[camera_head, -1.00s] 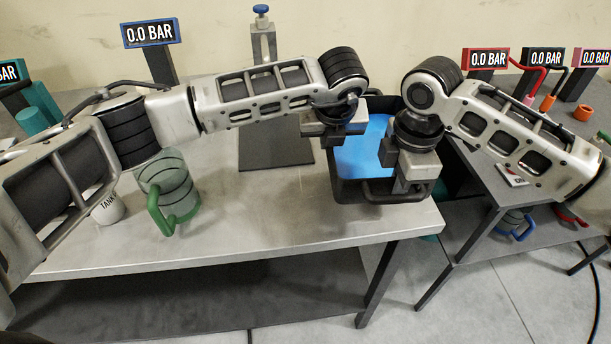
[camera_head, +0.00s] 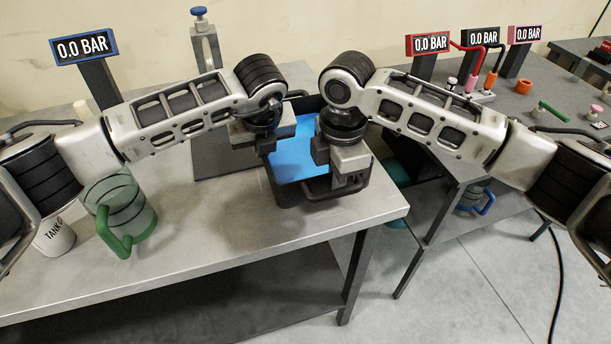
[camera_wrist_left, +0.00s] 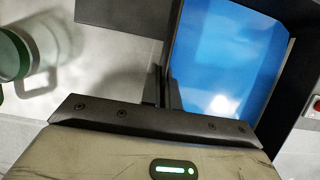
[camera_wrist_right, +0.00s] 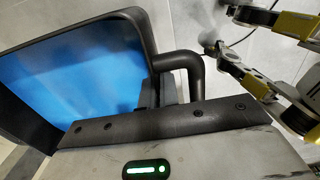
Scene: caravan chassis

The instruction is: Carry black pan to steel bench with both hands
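The black pan (camera_head: 287,192), with blue inside (camera_head: 300,160), is at the right end of the steel-grey bench (camera_head: 215,225). I cannot tell whether it rests on the top or hangs just above it. My left gripper (camera_head: 268,146) is at its left rim; in the left wrist view its fingers (camera_wrist_left: 160,95) are close together at the pan's edge. My right gripper (camera_head: 342,178) is at the near right side. The gripped spots are partly hidden.
A clear mug with a green handle (camera_head: 120,210) and a white tank cup (camera_head: 55,237) stand on the left. A second table (camera_head: 520,105) with gauges is on the right, across a gap showing floor.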

